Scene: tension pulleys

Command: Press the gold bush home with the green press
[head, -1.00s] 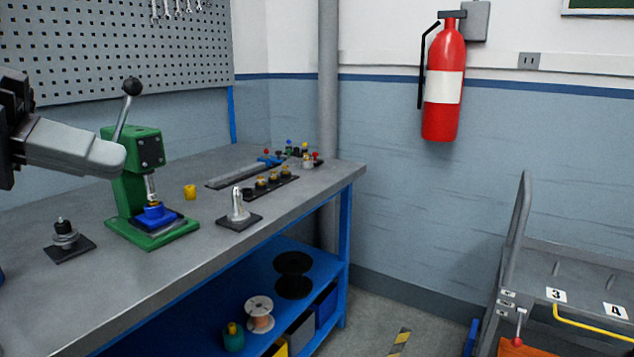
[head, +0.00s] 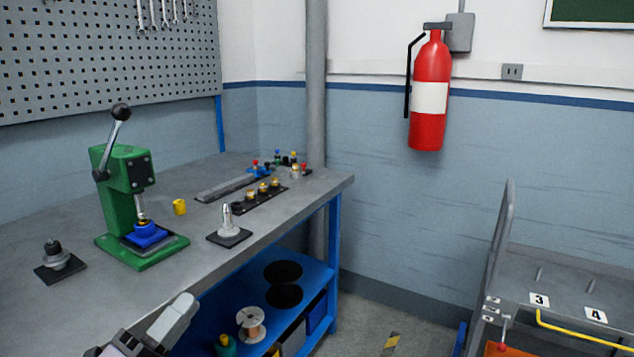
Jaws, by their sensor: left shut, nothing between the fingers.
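The green press (head: 121,193) stands on the bench at left, its lever with the black ball knob (head: 120,111) raised. A blue piece (head: 146,232) sits on the press base under the ram. Several small gold pieces (head: 264,189) stand in a black strip farther back on the bench. My left gripper (head: 181,306) is shut and empty, low in the picture in front of the bench edge, apart from the press. My right gripper is out of view.
A yellow cylinder (head: 179,207) stands right of the press. A silver post on a dark plate (head: 229,233) and a grey pulley-like part on a plate (head: 57,261) stand either side. A grey cart (head: 560,285) is at right, with floor between.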

